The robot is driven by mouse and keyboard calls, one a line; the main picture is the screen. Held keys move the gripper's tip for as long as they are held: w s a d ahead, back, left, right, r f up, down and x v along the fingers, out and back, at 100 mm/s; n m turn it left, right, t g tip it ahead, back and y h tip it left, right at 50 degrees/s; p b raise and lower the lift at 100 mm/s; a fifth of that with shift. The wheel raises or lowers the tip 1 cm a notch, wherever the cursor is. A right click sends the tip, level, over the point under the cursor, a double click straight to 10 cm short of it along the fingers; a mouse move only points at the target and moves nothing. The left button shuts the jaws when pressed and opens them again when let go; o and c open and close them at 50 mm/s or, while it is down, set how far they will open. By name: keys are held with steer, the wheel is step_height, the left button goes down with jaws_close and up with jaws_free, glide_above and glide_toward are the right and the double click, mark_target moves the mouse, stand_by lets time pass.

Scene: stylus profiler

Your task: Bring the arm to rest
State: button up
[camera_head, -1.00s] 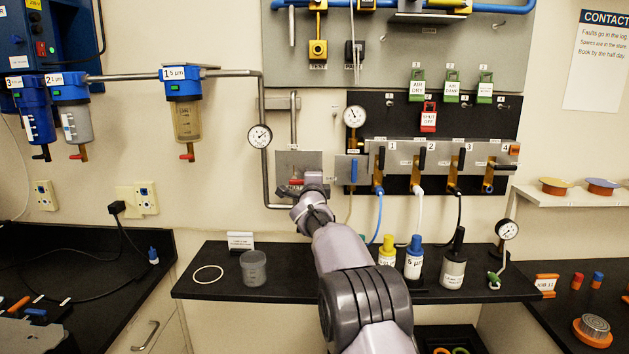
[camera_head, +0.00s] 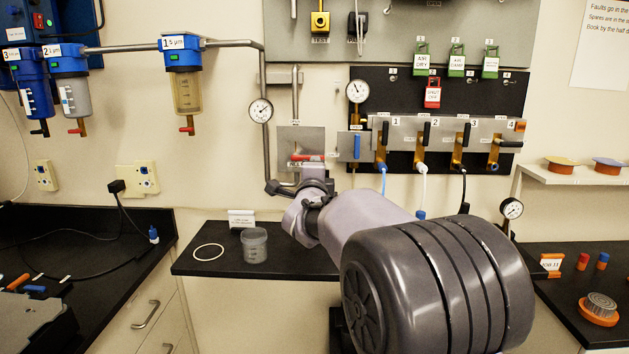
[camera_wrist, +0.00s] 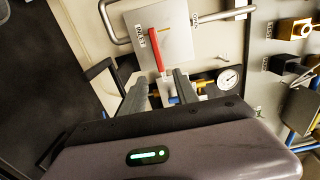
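My arm reaches up from the lower right in the head view, with its wrist in front of the inlet valve plate (camera_head: 297,138). My gripper (camera_wrist: 160,82) shows in the wrist view as two grey fingers with a gap between them, open. The red valve handle (camera_wrist: 156,50) shows just beyond the fingertips, and I see nothing held. In the head view the red handle lies level above my wrist, and the fingers are mostly hidden behind the wrist.
A clear cup (camera_head: 254,246) and a white ring (camera_head: 209,252) sit on the black shelf (camera_head: 292,265). A valve manifold (camera_head: 440,130) with hoses is on the wall to the right. Filters (camera_head: 184,85) hang at left. My large dark joint covers the shelf's right part.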

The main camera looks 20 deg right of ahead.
steer(key=shift+v, duration=1.15)
